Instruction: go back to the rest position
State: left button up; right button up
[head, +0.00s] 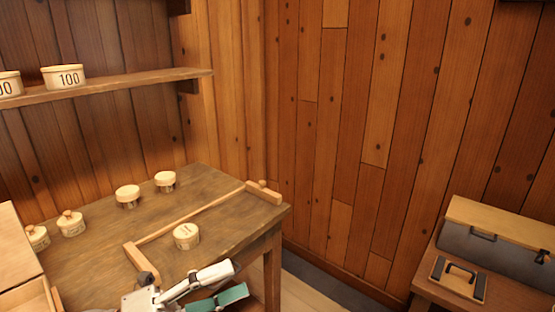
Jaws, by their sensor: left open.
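My left gripper (236,279) shows at the bottom of the head view, at the front edge of the wooden table (215,195). Its pale finger and green-padded finger are spread apart, with nothing visible between them. A round lidded pot (186,237) stands on the table just beyond the gripper, apart from it. My right gripper is not in view.
A wooden rail (195,214) with end blocks lies across the table. Two pots (128,197) (165,181) stand behind it and two knobbed ones (71,223) (37,238) at left. A shelf (120,83) holds pots marked 100. A bench (510,293) with a toolbox (497,240) stands right.

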pick_arm(q)
jog(key=w+a+f+n+t+y, duration=0.2)
jog(key=a+f+n+t+y, duration=0.3)
jog(key=f+n, duration=0.5)
jog(key=w+a+f+n+t+y, duration=0.25)
jog(key=f+n+t+y, duration=0.25)
jog(key=f+n+y, duration=0.45)
jog(key=s+a+f+n+g+y, duration=0.1)
jog(key=s+a+f+n+g, duration=0.1)
jog(key=s+f+n, duration=0.4)
jog(key=s+a+f+n+g+y, duration=0.1)
jog(key=s+f+n+g, duration=0.3)
jog(key=s+f, duration=0.5)
notch_tip(320, 180, down, 5)
jog(key=shift+a+r+n+y, duration=0.1)
jog(key=shift+a+n+y, duration=0.3)
jog(key=shift+n, duration=0.45)
